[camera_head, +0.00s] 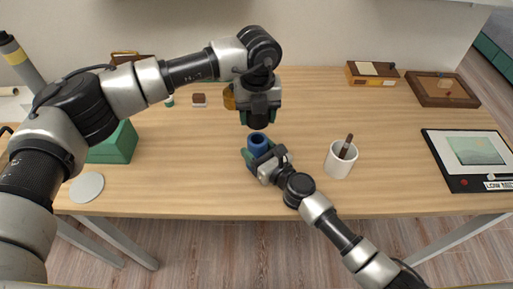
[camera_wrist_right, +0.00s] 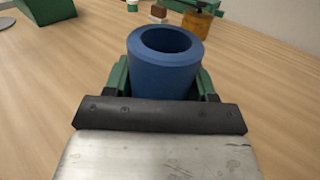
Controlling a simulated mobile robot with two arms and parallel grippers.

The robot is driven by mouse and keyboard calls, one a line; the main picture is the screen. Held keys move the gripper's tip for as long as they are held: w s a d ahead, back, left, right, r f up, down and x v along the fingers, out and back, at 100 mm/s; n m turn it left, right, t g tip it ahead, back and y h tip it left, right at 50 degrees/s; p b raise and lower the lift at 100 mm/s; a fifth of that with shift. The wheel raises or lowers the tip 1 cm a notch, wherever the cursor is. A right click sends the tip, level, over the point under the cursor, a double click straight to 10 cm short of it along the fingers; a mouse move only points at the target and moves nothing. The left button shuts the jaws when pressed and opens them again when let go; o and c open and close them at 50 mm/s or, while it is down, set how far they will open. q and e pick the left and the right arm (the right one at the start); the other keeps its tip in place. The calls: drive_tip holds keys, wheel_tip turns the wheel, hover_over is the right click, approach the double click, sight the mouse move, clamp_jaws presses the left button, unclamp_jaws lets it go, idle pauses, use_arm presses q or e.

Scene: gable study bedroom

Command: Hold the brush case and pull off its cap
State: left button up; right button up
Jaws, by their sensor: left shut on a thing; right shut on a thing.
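The blue brush case (camera_head: 258,142) stands upright, a hollow cylinder with its top end open and no cap on it. My right gripper (camera_head: 260,158) is shut around it from the near side. In the right wrist view the case (camera_wrist_right: 165,68) sits between the green fingers (camera_wrist_right: 165,85), its round opening facing up. My left gripper (camera_head: 262,118) points down just above the case, with a gap between them. It is shut on the cap, which is mostly hidden under the dark gripper body.
A white mug (camera_head: 340,164) with a brush stands right of the case. A green box (camera_head: 114,146) and a white disc (camera_head: 87,187) lie left. An amber jar (camera_head: 229,98) stands behind. The front middle is clear.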

use_arm(q)
drive_tip(key=shift+r, duration=0.1)
idle(0.3)
drive_tip(key=shift+r, duration=2.2)
use_arm(e)
drive_tip(key=o, duration=1.1)
drive_tip(key=v, duration=1.2)
